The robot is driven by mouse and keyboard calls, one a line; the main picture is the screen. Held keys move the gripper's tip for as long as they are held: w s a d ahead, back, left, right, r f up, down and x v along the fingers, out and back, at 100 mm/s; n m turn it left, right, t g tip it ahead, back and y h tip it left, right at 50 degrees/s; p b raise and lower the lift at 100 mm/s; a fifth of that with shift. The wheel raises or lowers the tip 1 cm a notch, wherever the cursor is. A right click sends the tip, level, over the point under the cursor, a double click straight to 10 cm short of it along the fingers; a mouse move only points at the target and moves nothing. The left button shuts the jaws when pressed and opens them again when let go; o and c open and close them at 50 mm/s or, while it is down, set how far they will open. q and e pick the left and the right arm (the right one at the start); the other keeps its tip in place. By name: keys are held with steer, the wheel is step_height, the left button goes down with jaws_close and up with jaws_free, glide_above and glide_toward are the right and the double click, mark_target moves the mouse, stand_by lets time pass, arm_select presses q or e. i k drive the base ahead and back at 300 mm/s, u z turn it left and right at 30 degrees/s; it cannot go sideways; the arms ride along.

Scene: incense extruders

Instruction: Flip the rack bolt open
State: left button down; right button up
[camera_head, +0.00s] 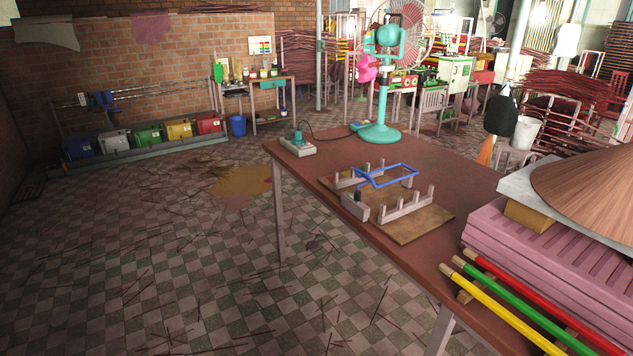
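A small rack (404,207) of grey pegged rails stands on a brown wooden board (424,226) on the table. A blue bar frame (395,169) lies across the rack's far side and looks tilted. A small dark knob-like part (358,196) stands at the left end of the near rail. It may be the bolt, but it is too small to tell whether it is open or shut. Neither of my grippers is in view.
The reddish table (450,179) holds a teal fan (382,131) and a grey-green control box (298,144) at its far end. Pink slabs (520,247) and yellow, green and red rods sit at the near right. The table around the board is mostly bare.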

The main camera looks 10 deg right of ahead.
mark_target(356, 196)
steer(key=z, duration=0.35)
steer(key=i, duration=0.75)
steer(key=z, duration=1.1)
steer(key=i, duration=0.35)
steer(key=z, duration=0.35)
